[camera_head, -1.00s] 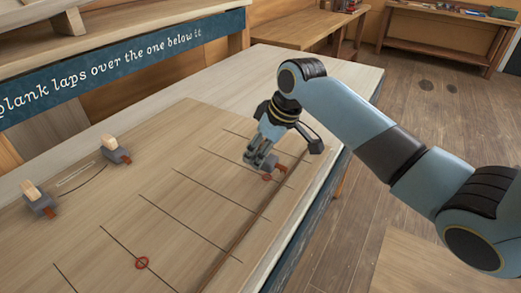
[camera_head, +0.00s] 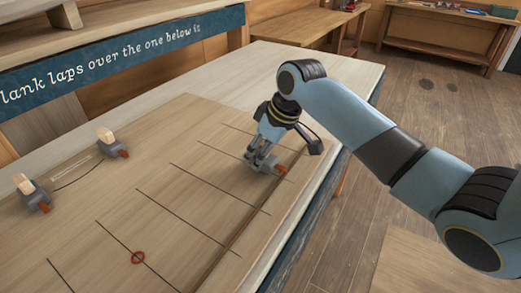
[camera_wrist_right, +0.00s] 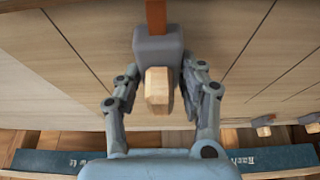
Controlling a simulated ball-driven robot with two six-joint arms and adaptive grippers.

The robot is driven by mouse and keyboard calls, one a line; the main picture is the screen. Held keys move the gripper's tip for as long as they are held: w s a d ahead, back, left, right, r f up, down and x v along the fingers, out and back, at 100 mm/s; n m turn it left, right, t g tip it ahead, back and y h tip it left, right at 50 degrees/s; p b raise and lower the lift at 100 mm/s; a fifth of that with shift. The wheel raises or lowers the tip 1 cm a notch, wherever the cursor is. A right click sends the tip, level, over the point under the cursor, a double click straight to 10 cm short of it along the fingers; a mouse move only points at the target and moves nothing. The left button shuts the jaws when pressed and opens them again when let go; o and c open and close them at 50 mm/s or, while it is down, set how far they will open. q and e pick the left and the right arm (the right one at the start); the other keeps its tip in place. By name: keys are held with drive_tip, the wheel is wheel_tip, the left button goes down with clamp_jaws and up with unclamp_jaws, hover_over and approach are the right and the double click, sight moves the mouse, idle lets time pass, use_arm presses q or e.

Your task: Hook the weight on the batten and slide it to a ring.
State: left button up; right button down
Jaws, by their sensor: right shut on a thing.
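My right gripper (camera_head: 262,160) is shut on a weight, a grey block (camera_wrist_right: 158,48) with a pale wooden grip (camera_wrist_right: 157,88) and a copper-red hook (camera_head: 281,169). The gripper is low over the board, with one finger on each side of the weight. The batten (camera_head: 238,236) is a thin brown strip running along the board's right side. The hook's end is close to the batten's far part; I cannot tell whether it touches or overlaps it. A red ring (camera_head: 138,257) is marked on a line at the near left. My left gripper is not in view.
Two more weights, one farther (camera_head: 113,142) and one nearer (camera_head: 32,193), stand at the board's left. Dark lines cross the bare board (camera_head: 175,185). The table's right edge (camera_head: 310,205) is close beyond the batten.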

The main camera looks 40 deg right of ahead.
drive_tip(key=shift+r, duration=0.1)
drive_tip(key=shift+f, duration=0.5)
idle(0.6)
drive_tip(key=shift+w, duration=0.1)
idle(0.4)
drive_tip(key=shift+w+a, duration=0.3)
drive_tip(key=shift+w, duration=0.35)
drive_tip(key=shift+w+a, duration=0.25)
drive_tip(key=shift+w, duration=0.45)
drive_tip(key=shift+w+a, duration=0.3)
drive_tip(key=shift+w, duration=0.35)
drive_tip(key=shift+f+p, duration=0.15)
drive_tip(key=shift+p, duration=0.25)
idle(0.3)
drive_tip(key=c, duration=0.7)
unclamp_jaws()
drive_tip(key=shift+s, duration=0.1)
drive_tip(key=shift+f, duration=0.1)
